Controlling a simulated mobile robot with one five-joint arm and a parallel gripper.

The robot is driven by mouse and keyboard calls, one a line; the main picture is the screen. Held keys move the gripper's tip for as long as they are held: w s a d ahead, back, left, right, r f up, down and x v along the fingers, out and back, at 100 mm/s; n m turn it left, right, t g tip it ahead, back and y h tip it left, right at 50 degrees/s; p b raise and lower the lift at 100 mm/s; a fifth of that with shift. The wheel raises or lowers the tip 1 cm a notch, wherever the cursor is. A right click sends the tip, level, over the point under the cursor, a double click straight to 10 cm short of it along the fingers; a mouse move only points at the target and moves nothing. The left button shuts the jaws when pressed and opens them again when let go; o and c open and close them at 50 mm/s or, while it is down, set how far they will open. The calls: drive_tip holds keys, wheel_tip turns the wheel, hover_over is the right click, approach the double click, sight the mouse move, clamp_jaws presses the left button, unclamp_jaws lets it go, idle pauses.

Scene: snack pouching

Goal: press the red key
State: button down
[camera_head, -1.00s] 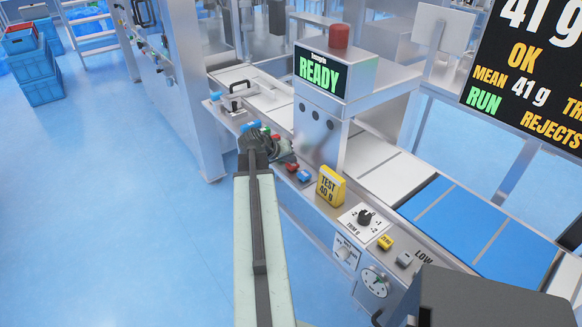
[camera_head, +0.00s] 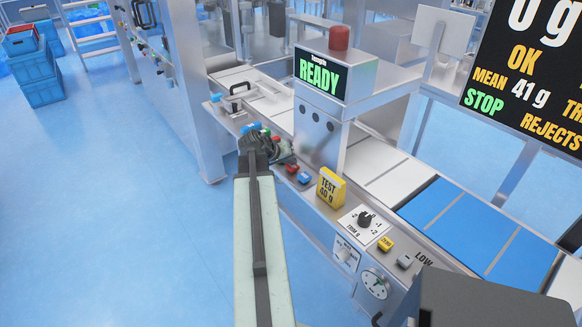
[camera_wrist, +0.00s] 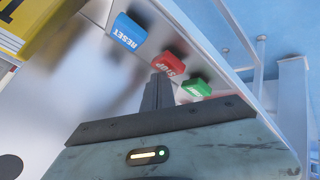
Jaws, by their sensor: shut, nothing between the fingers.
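The red key (camera_wrist: 170,64), marked STOP, sits between the blue RESET key (camera_wrist: 129,32) and a green key (camera_wrist: 195,88) in the wrist view. My gripper (camera_wrist: 160,78) is shut and empty. Its fingertips are at the near edge of the red key; I cannot tell if they touch it. In the head view the red key (camera_head: 291,168) and the blue key (camera_head: 304,177) show just right of my gripper (camera_head: 288,155); the green key appears hidden there.
A yellow TEST 40 g block (camera_head: 331,188) and a trim dial (camera_head: 365,218) stand along the panel to the right. The machine's display (camera_head: 320,73) reads READY. The large screen (camera_head: 530,70) reads 0 g and STOP.

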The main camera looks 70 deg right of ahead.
sight(291, 167)
drive_tip(key=shift+r+p, duration=0.35)
drive_tip(key=shift+r, duration=0.25)
wheel_tip(291, 167, up, 5)
drive_tip(key=p, duration=0.5)
drive_tip(key=shift+r, duration=0.1)
idle(0.4)
